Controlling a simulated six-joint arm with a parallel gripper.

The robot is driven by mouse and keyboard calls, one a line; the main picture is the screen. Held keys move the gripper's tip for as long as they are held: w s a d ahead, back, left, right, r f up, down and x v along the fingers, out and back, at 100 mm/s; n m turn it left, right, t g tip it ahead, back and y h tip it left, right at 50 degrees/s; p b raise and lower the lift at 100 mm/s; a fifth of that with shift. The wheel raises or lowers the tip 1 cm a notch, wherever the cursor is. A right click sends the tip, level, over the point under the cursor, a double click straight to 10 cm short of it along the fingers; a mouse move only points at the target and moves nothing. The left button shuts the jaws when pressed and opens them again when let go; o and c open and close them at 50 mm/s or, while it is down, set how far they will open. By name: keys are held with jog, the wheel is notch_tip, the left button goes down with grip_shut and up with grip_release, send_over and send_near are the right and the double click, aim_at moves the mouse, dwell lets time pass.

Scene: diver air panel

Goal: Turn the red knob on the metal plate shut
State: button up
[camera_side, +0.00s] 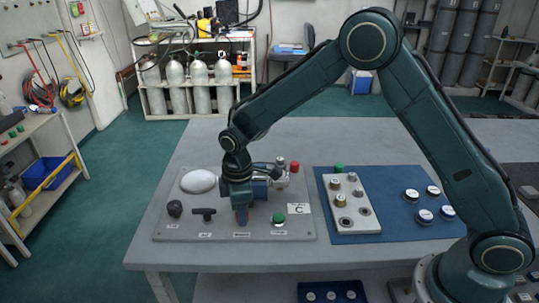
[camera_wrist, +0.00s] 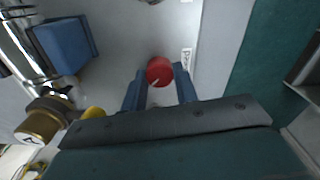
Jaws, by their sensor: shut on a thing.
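The red knob (camera_wrist: 159,71) shows in the wrist view between the tips of my gripper's blue fingers, with a pale pointer mark toward its lower left. My gripper (camera_side: 241,215) points down at the metal plate (camera_side: 180,229) in the side view and is shut on the knob. In the wrist view my gripper (camera_wrist: 160,82) has one finger on each side of the knob. The side view mostly hides the knob behind the fingers.
The plate also carries a white dome (camera_side: 198,181), a black knob (camera_side: 175,208), a black T-handle (camera_side: 204,214), a green knob (camera_side: 278,218) and a red-topped fitting (camera_side: 294,167). A blue mat (camera_side: 388,228) with a light block (camera_side: 352,205) lies to the right.

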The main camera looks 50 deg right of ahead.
jog(key=m, duration=0.4)
jog(key=shift+m, duration=0.3)
jog(key=m, duration=0.4)
jog(key=shift+m, duration=0.3)
jog(key=o, duration=1)
jog(key=shift+c, duration=0.2)
jog(key=shift+r, duration=0.1)
notch_tip(320, 180, up, 14)
